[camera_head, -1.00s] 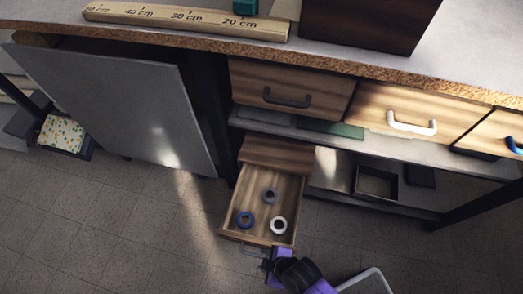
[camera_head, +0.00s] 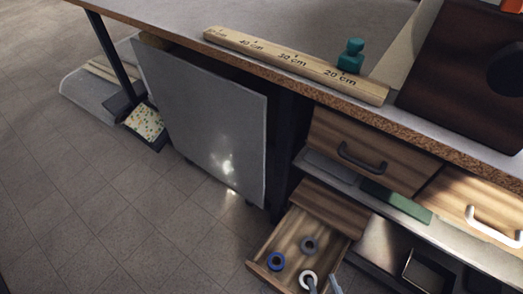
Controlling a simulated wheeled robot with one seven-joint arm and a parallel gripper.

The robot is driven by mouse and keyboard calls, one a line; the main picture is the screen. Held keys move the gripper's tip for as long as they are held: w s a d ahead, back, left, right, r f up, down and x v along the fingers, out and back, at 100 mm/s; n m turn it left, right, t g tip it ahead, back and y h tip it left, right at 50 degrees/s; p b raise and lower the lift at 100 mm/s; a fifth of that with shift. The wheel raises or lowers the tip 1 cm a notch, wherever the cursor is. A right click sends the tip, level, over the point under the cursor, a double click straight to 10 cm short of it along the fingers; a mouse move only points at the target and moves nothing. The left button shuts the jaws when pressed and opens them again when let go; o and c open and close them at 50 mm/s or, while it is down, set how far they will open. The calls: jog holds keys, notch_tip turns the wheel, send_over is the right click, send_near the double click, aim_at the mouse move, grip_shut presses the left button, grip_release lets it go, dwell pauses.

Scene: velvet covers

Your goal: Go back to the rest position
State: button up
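Two pale prongs at the bottom edge look like the fingertips of my gripper (camera_head: 323,285). They stand apart with nothing seen between them, over the front right of the open drawer (camera_head: 284,231). The rest of my gripper and arm is out of view. The wooden drawer is pulled out and holds a blue ring (camera_head: 275,262), a grey ring (camera_head: 309,245) and a white ring (camera_head: 308,279). One prong overlaps the white ring in the picture; I cannot tell if they touch.
A grey panel (camera_head: 200,120) hangs open left of the drawers. The worktop carries a wooden ruler (camera_head: 290,62), a teal stamp-like object (camera_head: 351,57) and a dark box (camera_head: 460,75). Closed drawers (camera_head: 360,150) sit under its edge. The tiled floor (camera_head: 80,210) at left is clear.

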jog(key=s+d+r+m+t+h, duration=0.1)
jog(key=s+d+r, duration=0.2)
jog(key=s+r, duration=0.35)
jog(key=s+d+r+m+h, duration=0.1)
jog(key=s+d+r, duration=0.2)
jog(key=s+r, duration=0.35)
notch_tip(320, 180, up, 20)
jog(key=w+p, duration=0.1)
jog(key=p, duration=1.7)
jog(key=shift+w+p, duration=0.2)
jog(key=shift+p, duration=0.2)
